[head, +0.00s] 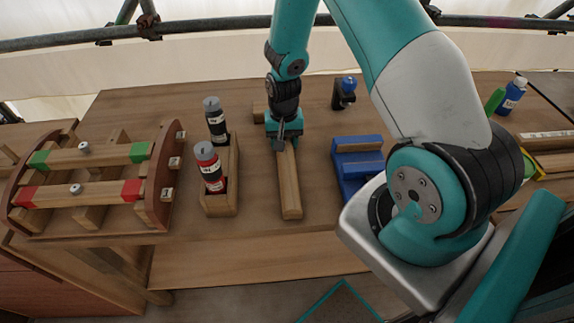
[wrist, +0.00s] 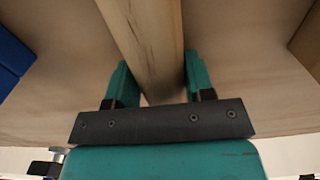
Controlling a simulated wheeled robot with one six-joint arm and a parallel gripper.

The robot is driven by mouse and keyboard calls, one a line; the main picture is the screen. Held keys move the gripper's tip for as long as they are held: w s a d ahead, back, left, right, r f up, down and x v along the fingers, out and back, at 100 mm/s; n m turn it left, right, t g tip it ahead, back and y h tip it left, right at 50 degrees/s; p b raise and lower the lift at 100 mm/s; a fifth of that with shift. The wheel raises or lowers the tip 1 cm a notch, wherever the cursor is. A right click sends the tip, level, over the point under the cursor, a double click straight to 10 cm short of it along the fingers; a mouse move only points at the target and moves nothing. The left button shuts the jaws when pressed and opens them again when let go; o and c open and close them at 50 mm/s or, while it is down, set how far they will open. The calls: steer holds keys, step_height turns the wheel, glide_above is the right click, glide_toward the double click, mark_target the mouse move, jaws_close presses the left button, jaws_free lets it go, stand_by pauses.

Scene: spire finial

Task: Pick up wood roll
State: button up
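A long, pale, square-edged wooden bar (head: 289,190), the likely wood roll, lies on the workbench with its near end toward me. My gripper (head: 284,138) points down over its far part in the head view. In the wrist view the bar (wrist: 150,40) runs between the two teal fingers of my gripper (wrist: 158,80). The fingers are spread, one on each side of it, with little space beside them. Firm contact does not show. The bar's far part is hidden by my gripper in the head view.
A wooden holder (head: 221,207) with a red-labelled bottle (head: 208,167) and a black-labelled bottle (head: 217,120) stands left. A blue block (head: 357,165) lies right. A wooden rack (head: 160,195) with red- and green-ended bars is far left. Bare bench (head: 255,265) lies in front.

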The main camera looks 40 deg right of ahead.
step_height(320, 180, up, 20)
steer(key=b, duration=0.1)
stand_by(0.5)
